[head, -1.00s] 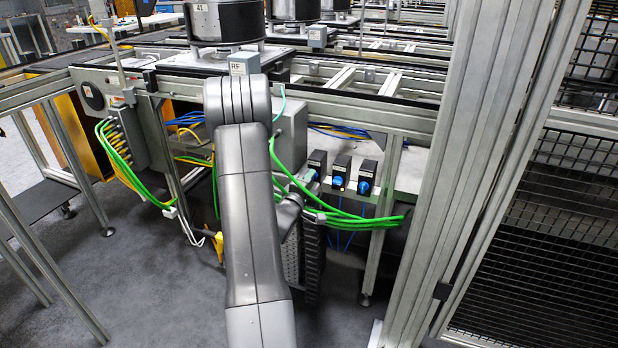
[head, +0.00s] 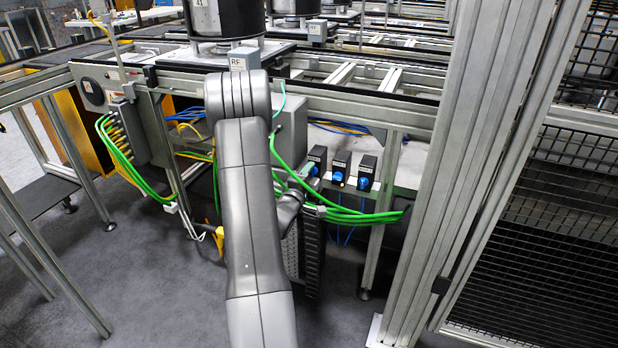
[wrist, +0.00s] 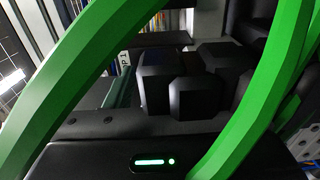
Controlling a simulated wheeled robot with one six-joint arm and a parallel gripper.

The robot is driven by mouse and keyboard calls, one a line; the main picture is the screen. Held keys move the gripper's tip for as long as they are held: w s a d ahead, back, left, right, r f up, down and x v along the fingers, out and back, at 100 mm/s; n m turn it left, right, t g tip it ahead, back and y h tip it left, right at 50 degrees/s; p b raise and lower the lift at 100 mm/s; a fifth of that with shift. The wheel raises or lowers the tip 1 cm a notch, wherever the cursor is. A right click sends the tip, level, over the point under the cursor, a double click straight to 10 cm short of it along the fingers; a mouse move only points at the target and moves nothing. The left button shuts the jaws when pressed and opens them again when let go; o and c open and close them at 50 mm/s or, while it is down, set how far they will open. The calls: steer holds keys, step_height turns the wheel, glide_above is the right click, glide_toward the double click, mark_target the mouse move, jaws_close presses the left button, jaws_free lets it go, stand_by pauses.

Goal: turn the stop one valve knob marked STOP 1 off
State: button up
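Three small dark valve boxes with blue knobs stand in a row under the conveyor frame in the head view: a left one (head: 318,156), a middle one (head: 341,166) and a right one (head: 366,173). Their labels are too small to read, so I cannot tell which is STOP 1. My gripper (head: 307,173) is at the left box, close to its knob, partly hidden by my arm and green cables. In the wrist view, black finger parts (wrist: 192,95) fill the middle. I cannot tell whether they touch or grip a knob.
Green cables (head: 360,218) run across in front of the valves and cross the wrist view closely (wrist: 262,75). A metal post (head: 470,150) and black mesh fence (head: 540,220) stand to the right. A grey box (head: 291,128) sits left of the valves.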

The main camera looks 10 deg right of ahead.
steer(key=p+v, duration=0.1)
steer(key=v, duration=1.2)
steer(key=shift+s+a, duration=0.3)
steer(key=b+x, duration=0.1)
steer(key=x, duration=1.3)
steer(key=shift+s, duration=0.1)
